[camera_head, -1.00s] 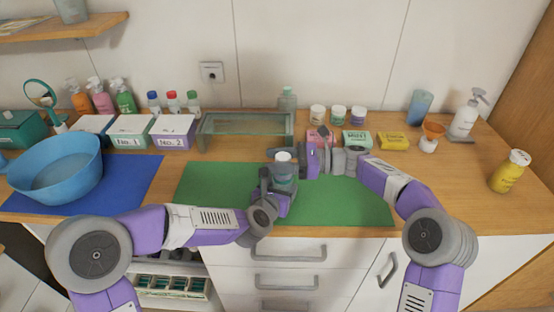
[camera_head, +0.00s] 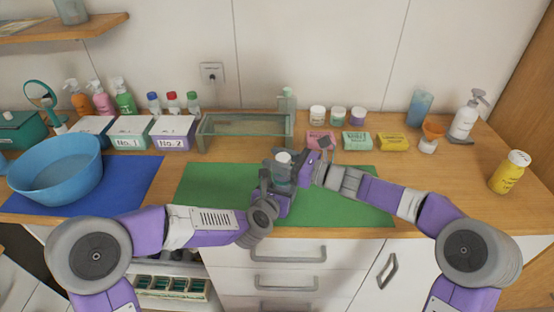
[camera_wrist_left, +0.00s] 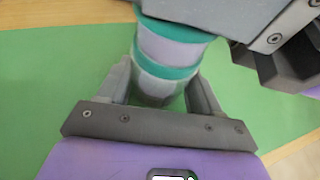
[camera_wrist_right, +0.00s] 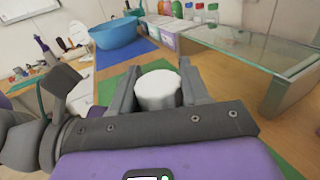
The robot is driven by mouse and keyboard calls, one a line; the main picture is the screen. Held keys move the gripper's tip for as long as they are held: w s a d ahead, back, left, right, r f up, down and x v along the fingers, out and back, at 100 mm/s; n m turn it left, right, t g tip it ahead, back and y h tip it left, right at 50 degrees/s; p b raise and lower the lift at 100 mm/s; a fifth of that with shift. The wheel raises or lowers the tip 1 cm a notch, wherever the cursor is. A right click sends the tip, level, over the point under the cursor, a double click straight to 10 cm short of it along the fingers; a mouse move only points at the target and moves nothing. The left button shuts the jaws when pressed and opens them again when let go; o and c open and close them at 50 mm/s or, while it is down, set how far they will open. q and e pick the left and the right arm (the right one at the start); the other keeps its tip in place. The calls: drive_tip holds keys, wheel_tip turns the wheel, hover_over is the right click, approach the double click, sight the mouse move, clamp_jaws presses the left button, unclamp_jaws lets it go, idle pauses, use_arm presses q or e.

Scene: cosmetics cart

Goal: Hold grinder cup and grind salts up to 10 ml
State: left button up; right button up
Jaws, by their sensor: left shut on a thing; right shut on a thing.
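The grinder cup (camera_head: 281,175) stands upright over the green mat, with a white cap (camera_head: 283,157) on top. In the left wrist view its teal bands and pale body (camera_wrist_left: 165,72) show between the fingers. My left gripper (camera_head: 276,184) is shut around its lower part; it also shows in the left wrist view (camera_wrist_left: 160,92). My right gripper (camera_head: 296,165) is at the cup's top from the right. In the right wrist view its fingers (camera_wrist_right: 157,85) are shut on the white cap (camera_wrist_right: 158,92). The cup's contents and any level mark are hidden.
The green mat (camera_head: 350,205) lies under both grippers. A glass shelf stand (camera_head: 245,128) is behind it. Pink (camera_head: 320,140), green (camera_head: 356,141) and yellow (camera_head: 393,142) boxes lie behind the right arm. A blue basin (camera_head: 55,175) sits on a blue mat at left.

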drive_tip(key=shift+w+r+m+t+h, duration=0.1)
drive_tip(key=shift+m+t+h, duration=1)
drive_tip(key=shift+t, duration=0.35)
drive_tip(key=shift+w+m+t+h, duration=0.1)
drive_tip(key=shift+m+t+h, duration=1)
drive_tip(key=shift+t, duration=0.35)
drive_tip(key=shift+d+m+t+h, duration=0.15)
drive_tip(key=shift+m+t+h, duration=0.45)
drive_tip(key=shift+m, duration=0.1)
drive_tip(key=o, duration=1)
drive_tip(key=shift+d, duration=0.1)
drive_tip(key=v, duration=1.2)
drive_tip(key=shift+w, duration=0.1)
